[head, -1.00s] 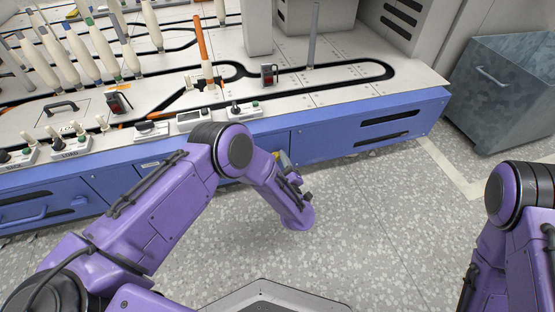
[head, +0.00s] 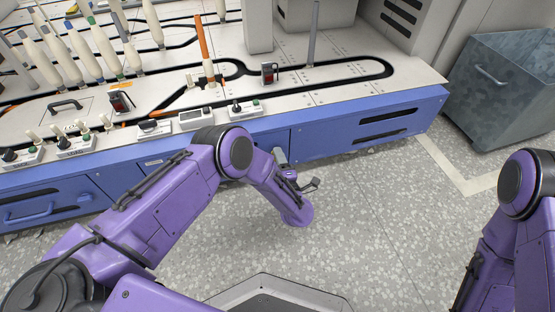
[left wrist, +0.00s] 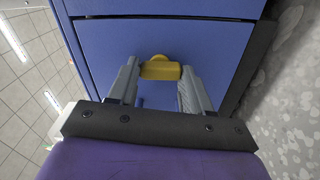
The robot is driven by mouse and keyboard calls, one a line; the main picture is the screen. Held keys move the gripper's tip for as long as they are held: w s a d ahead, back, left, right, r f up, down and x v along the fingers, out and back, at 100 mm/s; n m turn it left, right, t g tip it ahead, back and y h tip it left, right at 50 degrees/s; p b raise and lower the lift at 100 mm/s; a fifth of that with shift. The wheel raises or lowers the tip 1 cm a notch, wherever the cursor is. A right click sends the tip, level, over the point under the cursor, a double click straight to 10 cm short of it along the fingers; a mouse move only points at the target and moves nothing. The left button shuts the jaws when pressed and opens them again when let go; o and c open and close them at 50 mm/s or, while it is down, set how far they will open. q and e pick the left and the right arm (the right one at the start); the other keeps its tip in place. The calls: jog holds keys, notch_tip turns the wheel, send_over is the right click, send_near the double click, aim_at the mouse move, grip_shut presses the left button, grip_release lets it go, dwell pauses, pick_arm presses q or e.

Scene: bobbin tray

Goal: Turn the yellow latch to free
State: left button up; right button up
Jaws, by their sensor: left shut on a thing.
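The yellow latch (left wrist: 160,70) is on the blue cabinet front (left wrist: 160,36) in the left wrist view, between the two grey fingers of my left gripper (left wrist: 158,82). The fingers are closed on its two sides. The latch's long side runs across the gap from finger to finger. In the head view my left gripper (head: 281,156) is at the blue front under the worktop, largely behind my own forearm, and the latch is hidden there. My right arm shows at the right edge of the head view; its gripper is out of view.
The white worktop (head: 340,85) above the blue front carries bobbins (head: 65,62), a black track and small control boxes (head: 197,117). A grey metal bin (head: 510,95) stands at the right. The speckled floor (head: 370,220) before the cabinet is clear.

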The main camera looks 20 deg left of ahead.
pick_arm(q)
jog(key=shift+d, duration=0.1)
dwell(0.3)
jog(key=o, duration=1)
jog(key=shift+o, duration=0.2)
pick_arm(e)
jog(key=shift+s+r, duration=0.1)
jog(key=shift+r, duration=0.05)
pick_arm(q)
jog(key=p+v, duration=0.4)
jog(key=v, duration=0.6)
jog(key=shift+s, duration=0.2)
pick_arm(e)
jog(key=s+a+r+m+g+y, duration=0.1)
jog(key=s+a+r, duration=0.1)
jog(key=a+r, duration=0.1)
jog(key=shift+s+a+r, duration=0.25)
jog(key=shift+a+r, duration=0.15)
jog(key=shift+r, duration=0.35)
pick_arm(q)
jog(key=shift+d, duration=0.15)
